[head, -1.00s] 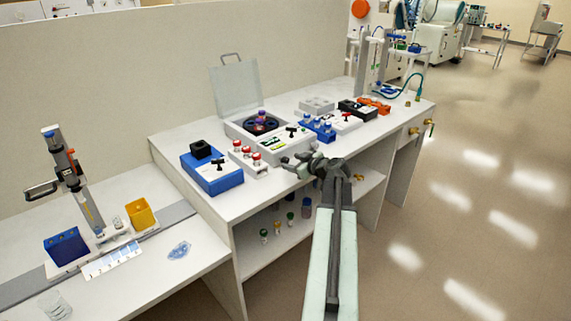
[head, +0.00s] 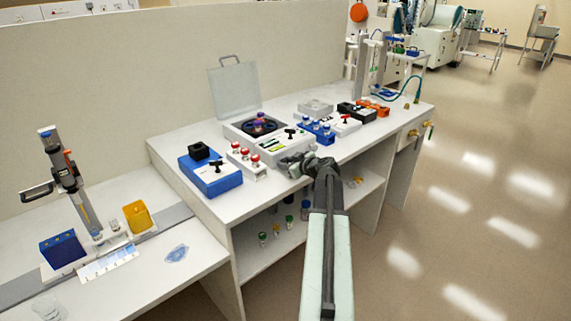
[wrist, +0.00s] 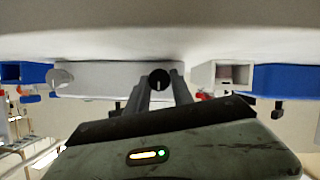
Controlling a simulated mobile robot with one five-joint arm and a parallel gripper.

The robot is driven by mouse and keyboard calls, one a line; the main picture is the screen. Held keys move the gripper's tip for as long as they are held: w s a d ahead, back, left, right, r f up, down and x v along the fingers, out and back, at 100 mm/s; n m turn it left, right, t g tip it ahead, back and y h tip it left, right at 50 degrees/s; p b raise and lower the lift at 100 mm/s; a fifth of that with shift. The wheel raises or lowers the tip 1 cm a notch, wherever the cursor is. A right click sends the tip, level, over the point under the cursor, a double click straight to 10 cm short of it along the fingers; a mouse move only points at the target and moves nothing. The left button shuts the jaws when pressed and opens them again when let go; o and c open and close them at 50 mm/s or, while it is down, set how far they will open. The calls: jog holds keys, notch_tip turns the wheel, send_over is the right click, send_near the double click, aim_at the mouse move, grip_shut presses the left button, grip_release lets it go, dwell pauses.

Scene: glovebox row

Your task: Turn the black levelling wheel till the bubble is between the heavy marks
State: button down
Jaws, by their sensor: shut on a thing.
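The black levelling wheel (wrist: 159,79) shows in the wrist view as a dark disc with a pale mark, on the front of a white body. My gripper (wrist: 159,90) has a finger on each side of it and is shut on it. In the head view my gripper (head: 293,164) is at the front of the white centrifuge (head: 268,158), and the wheel is hidden there. The centrifuge's lid (head: 234,91) stands open above a dark rotor (head: 259,125). Small green marks show on its top panel; the bubble and heavy marks are too small to make out.
A rack of red-capped vials (head: 246,161) and a blue box (head: 208,178) stand left of the centrifuge. A blue rack (head: 318,134) stands to its right. The bench top's front edge (head: 270,180) is close to my gripper. Several bottles stand on the shelf below.

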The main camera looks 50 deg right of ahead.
jog(key=m+y, duration=0.2)
jog(key=m, duration=0.1)
jog(key=shift+d+f+m+y, duration=0.1)
jog(key=shift+d+m+y, duration=0.2)
jog(key=m+y+b, duration=0.2)
jog(key=m, duration=0.1)
jog(key=shift+t, duration=0.4)
jog(key=shift+m+y, duration=0.3)
jog(key=c, duration=1.1)
grip_release()
